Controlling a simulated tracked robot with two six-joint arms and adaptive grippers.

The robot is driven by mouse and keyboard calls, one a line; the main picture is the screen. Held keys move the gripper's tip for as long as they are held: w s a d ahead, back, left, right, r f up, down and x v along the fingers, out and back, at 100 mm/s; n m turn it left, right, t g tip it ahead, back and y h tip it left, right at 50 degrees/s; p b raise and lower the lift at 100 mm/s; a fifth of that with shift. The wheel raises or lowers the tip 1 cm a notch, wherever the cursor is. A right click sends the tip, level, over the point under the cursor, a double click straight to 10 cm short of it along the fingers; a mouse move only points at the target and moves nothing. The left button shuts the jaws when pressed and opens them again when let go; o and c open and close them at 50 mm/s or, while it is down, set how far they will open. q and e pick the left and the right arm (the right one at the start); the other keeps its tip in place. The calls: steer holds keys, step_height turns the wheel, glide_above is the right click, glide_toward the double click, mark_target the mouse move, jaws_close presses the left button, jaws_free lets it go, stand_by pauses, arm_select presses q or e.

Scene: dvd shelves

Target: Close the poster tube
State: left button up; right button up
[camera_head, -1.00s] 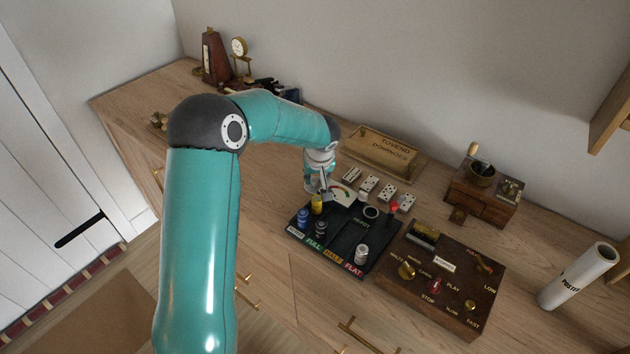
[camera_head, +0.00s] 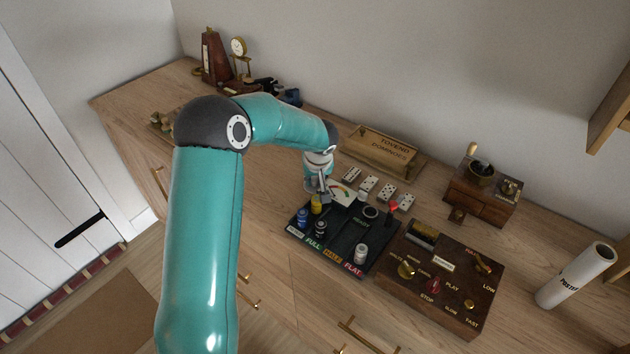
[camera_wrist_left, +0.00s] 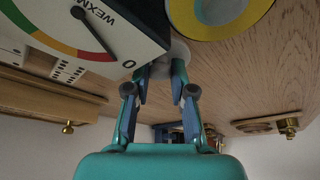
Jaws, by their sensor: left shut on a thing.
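My left gripper (camera_head: 322,194) is over the dark battery tray, well left of the tube. In the left wrist view my left gripper (camera_wrist_left: 160,82) is shut on a small pale round piece (camera_wrist_left: 180,50), partly hidden by the fingers. I cannot tell whether this is the tube's cap. My right gripper is not in view.
A gauge tester (camera_wrist_left: 95,32) and a yellow-rimmed cylinder (camera_wrist_left: 218,18) are close to the fingers. The dark tray (camera_head: 340,247) holds several small cylinders. A wooden control box (camera_head: 440,285) stands between tray and tube. A dominoes box (camera_head: 380,152) and a grinder (camera_head: 482,192) are behind.

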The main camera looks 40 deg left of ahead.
mark_target(316, 180)
arm_select(q)
steer(key=shift+r, duration=0.15)
step_height(316, 180, up, 20)
steer(key=shift+b, duration=0.3)
steer(key=shift+w+d, duration=0.1)
stand_by(0.3)
